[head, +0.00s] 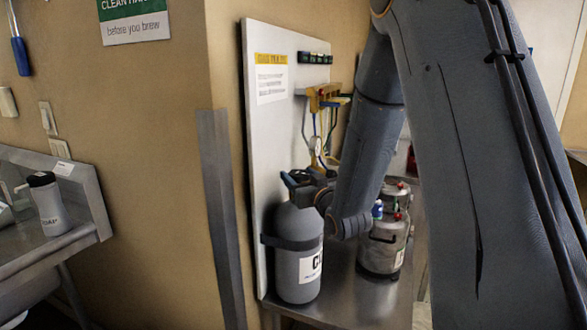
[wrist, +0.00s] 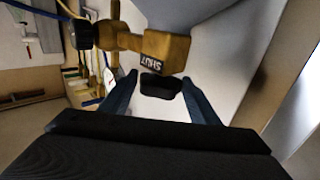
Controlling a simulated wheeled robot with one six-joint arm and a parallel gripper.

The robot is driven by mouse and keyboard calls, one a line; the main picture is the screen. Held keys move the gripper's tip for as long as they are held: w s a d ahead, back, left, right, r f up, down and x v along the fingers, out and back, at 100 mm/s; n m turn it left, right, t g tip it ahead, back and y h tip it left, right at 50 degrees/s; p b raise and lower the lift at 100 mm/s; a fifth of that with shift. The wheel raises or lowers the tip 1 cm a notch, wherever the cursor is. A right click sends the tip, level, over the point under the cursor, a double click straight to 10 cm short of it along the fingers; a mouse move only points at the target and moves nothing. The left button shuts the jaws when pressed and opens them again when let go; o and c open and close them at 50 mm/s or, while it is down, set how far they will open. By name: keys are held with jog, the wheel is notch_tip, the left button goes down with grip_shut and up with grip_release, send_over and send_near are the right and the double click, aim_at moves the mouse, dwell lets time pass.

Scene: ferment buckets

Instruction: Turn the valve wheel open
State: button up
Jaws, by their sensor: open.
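The valve wheel (wrist: 160,88) is a small black knob in the wrist view, just below a brass valve body (wrist: 162,52) marked "SHUT". My gripper (wrist: 159,80) is open, with one dark blue finger on each side of the wheel. Gaps show between the fingers and the wheel, so they look apart from it. In the head view, my gripper (head: 294,181) is at the top of a grey gas cylinder (head: 297,262) with a white label. The wheel and valve body cannot be made out there, behind my gripper and wrist.
The cylinder is strapped upright against a white board (head: 262,140) on a steel bench (head: 350,300). A gauge (head: 317,148), brass manifold (head: 325,95) and hoses are close above. Metal kegs (head: 385,245) stand right of my wrist. A wall corner is to the left.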

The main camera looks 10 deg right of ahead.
aim_at(293, 171)
jog(key=shift+w+a+p, duration=0.2)
jog(key=shift+w+p, duration=0.1)
jog(key=shift+w, duration=0.8)
jog(key=shift+w+a+p, duration=0.15)
jog(key=shift+w+p, duration=0.1)
jog(key=shift+w, duration=0.85)
jog(key=c, duration=0.8)
jog(key=shift+o, duration=0.2)
